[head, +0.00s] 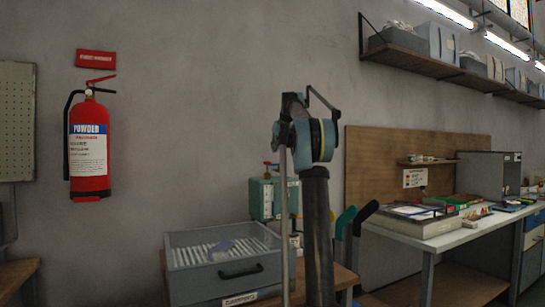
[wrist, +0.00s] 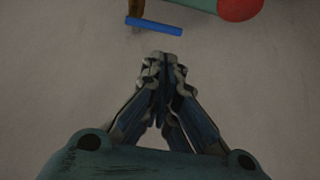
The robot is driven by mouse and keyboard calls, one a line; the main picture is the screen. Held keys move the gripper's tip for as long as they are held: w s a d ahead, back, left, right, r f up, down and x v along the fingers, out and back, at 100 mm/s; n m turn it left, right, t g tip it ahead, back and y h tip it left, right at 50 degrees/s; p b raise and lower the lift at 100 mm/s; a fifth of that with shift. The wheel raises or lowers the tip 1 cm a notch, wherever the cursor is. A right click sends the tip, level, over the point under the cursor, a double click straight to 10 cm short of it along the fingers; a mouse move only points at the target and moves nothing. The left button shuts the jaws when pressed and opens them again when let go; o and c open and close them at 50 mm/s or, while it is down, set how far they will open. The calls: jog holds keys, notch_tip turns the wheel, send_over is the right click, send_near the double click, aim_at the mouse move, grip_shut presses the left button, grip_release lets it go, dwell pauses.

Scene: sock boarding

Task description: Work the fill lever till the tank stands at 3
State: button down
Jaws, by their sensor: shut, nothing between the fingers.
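My gripper (wrist: 162,62) is shut and empty in the wrist view, its fingertips together. Just beyond the fingertips is a blue bar (wrist: 153,26) on a short brown stem (wrist: 136,8), apart from them in the picture. I cannot tell whether this bar is the fill lever. My gripper cannot be made out in the head view.
In the wrist view a teal rounded part with a red end (wrist: 239,8) lies at the top right. A workbench (head: 455,236) stands right; a fire extinguisher (head: 89,150) hangs left.

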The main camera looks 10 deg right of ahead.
jog(key=x, duration=0.9)
jog(key=shift+a+f, duration=0.1)
jog(key=shift+a, duration=0.3)
